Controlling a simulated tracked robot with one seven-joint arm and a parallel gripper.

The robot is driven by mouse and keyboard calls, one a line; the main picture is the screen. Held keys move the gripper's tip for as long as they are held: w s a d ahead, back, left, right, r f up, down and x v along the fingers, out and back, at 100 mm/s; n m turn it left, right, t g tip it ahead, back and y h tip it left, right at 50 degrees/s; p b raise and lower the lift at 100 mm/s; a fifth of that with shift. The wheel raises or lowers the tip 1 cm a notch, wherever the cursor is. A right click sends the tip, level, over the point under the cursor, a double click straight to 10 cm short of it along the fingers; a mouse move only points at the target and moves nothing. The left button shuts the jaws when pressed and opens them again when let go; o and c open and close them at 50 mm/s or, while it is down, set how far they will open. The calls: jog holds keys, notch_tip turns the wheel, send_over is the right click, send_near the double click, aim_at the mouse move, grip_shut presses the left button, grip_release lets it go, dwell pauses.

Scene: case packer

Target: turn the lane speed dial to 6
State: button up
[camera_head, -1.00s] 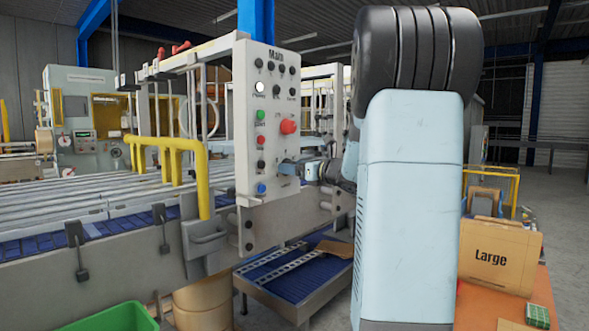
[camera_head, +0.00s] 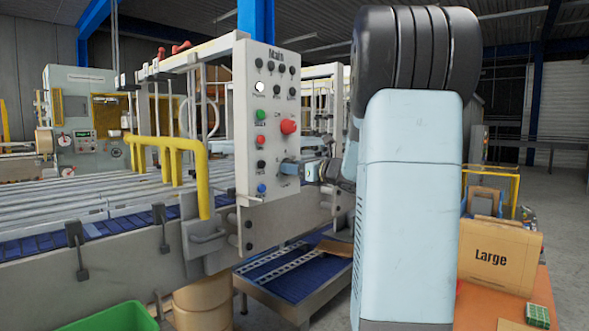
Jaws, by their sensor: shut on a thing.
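The control panel (camera_head: 268,100), a grey upright plate headed "Main", stands left of my arm. It carries dark knobs at the top, a lit white button, green, red, black and blue buttons down its left side, and a large red knob (camera_head: 289,126). No dial reading can be made out.
A yellow guard rail (camera_head: 204,170) and roller conveyor (camera_head: 60,200) lie left of the panel. A blue-bedded lower conveyor (camera_head: 290,280) sits beneath it. A green bin (camera_head: 110,318) is at the bottom left. A "Large" carton (camera_head: 498,255) stands on an orange surface at right.

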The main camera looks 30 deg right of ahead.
jog(key=shift+n, duration=0.6)
jog(key=o, duration=1)
jog(key=v, duration=1.3)
jog(key=shift+s+d, duration=0.1)
jog(key=shift+s, duration=0.3)
